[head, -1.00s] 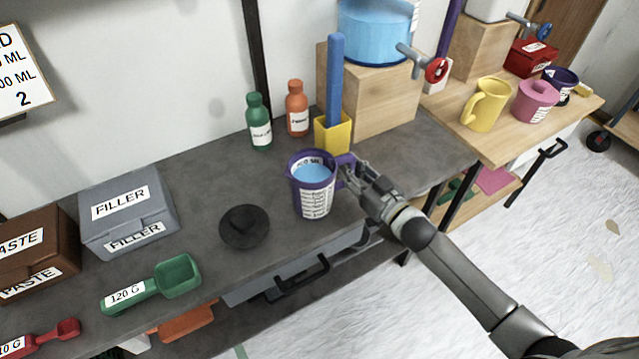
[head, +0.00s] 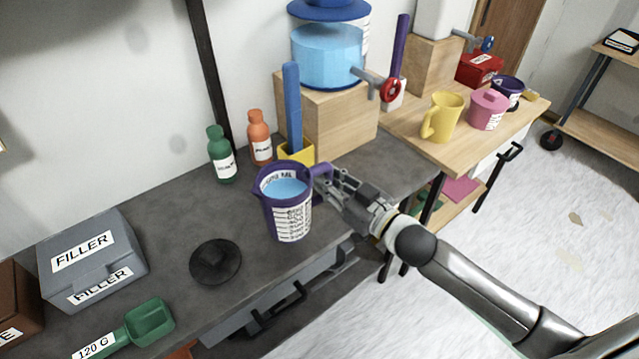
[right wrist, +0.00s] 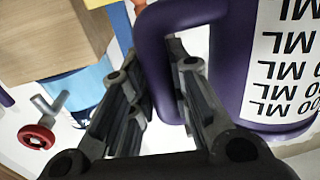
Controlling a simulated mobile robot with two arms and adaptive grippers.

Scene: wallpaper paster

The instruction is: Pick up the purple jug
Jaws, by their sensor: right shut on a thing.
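The purple jug (head: 286,203) holds blue liquid and has a white label with printed measures. It stands out upright in the head view, its handle pointing right. My right gripper (head: 326,184) is shut on the jug's handle, coming from the right. In the right wrist view the handle (right wrist: 150,62) passes between the two dark fingers of the gripper (right wrist: 163,85), with the labelled jug body to the right. The jug appears slightly above the grey counter (head: 180,225), though its underside is hard to judge. My left gripper is not in view.
A yellow holder (head: 297,153) with a blue stick stands close behind the jug. Green (head: 222,155) and orange (head: 260,138) bottles stand behind left. A black round lid (head: 215,262) lies left of the jug. A wooden block (head: 335,118) carries a blue tank (head: 326,55).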

